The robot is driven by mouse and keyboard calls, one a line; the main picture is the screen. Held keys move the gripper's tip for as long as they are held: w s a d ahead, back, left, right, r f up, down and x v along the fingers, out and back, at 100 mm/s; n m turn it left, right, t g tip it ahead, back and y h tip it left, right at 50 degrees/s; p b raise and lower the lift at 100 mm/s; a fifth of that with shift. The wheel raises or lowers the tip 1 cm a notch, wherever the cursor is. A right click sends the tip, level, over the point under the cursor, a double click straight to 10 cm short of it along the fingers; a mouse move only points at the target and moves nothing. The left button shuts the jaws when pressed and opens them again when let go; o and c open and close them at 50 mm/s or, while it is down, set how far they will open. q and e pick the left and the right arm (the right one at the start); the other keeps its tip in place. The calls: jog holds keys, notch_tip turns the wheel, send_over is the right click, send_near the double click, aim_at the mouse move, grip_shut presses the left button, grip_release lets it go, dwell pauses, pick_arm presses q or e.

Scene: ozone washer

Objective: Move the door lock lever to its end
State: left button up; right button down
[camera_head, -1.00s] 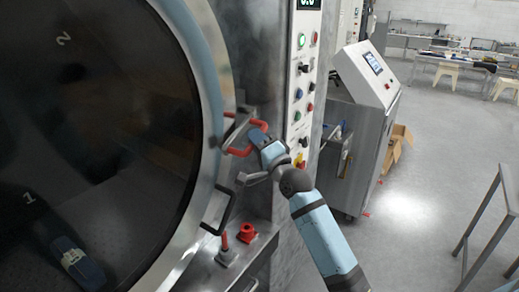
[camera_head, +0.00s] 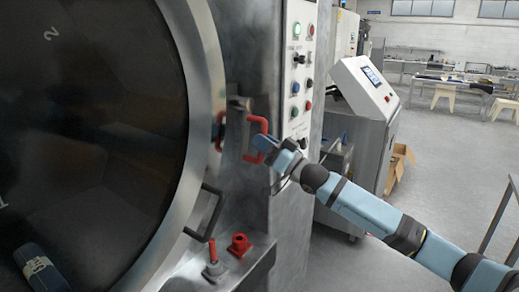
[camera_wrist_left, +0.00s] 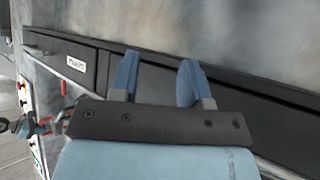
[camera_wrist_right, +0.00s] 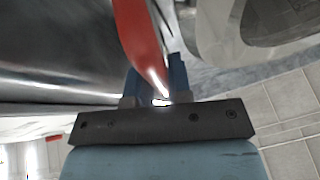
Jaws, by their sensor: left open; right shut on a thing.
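The door lock lever (camera_head: 256,124) is a red C-shaped handle beside the rim of the round door (camera_head: 203,75). My right gripper (camera_head: 264,146) reaches it from the right and is shut on it. In the right wrist view the red lever (camera_wrist_right: 138,40) runs down between the closed fingers (camera_wrist_right: 155,88); their tips are partly hidden.
A control panel (camera_head: 299,75) with buttons stands just right of the lever. A black door handle (camera_head: 207,214) and red fittings (camera_head: 239,244) on a metal ledge lie below. A grey cabinet with a screen (camera_head: 363,95) stands further right.

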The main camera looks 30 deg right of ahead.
jog(key=d+n+y, duration=0.1)
jog(key=n, duration=0.1)
jog(key=d+n+g+y, duration=0.1)
jog(key=n, duration=0.1)
jog(key=shift+w+p, duration=0.3)
jog(key=shift+w, duration=0.1)
jog(key=c, duration=1.1)
grip_release()
jog(key=shift+o, duration=0.2)
jog(key=shift+f, duration=0.1)
jog(key=b+v, duration=0.2)
jog(key=v, duration=1.1)
jog(key=shift+s+d, duration=0.3)
